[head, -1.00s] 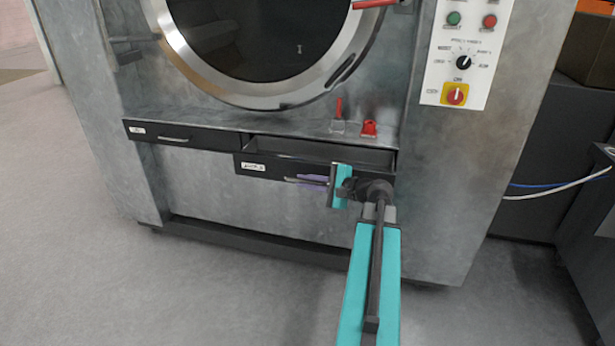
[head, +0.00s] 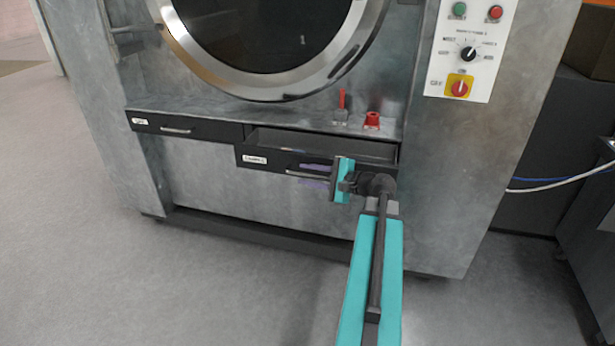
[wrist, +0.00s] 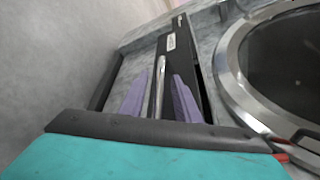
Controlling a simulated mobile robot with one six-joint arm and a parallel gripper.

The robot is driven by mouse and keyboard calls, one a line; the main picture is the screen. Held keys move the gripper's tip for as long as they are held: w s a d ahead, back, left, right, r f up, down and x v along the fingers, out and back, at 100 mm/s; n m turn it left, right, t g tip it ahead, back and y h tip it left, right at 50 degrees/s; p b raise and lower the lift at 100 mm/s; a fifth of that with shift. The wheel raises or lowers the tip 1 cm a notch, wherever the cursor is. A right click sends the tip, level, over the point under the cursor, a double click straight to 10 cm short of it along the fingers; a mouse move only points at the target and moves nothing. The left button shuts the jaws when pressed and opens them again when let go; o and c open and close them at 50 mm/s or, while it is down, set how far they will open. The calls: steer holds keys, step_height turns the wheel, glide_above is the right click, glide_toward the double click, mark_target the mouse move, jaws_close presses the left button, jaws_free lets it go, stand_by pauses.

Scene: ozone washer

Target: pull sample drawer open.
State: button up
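The sample drawer (head: 262,160) is the right-hand of two black drawers under the round door. It stands partly out, with its open top showing. It also shows in the wrist view (wrist: 172,43). Its pale bar handle (head: 305,174) runs between my gripper's two purple fingers in the wrist view (wrist: 158,90). The exact finger contact is hard to make out. The dark palm and teal wrist hide the right end of the drawer front.
The left drawer (head: 180,129) is shut. Above are a red lever (head: 342,100), a red knob (head: 372,120) and the round door (head: 265,86). A control panel (head: 466,50) is at upper right. The floor (head: 220,290) in front is clear.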

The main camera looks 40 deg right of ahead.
steer(key=v, duration=1.3)
steer(key=shift+s+r, duration=0.15)
steer(key=shift+s, duration=0.2)
steer(key=shift+p, duration=0.3)
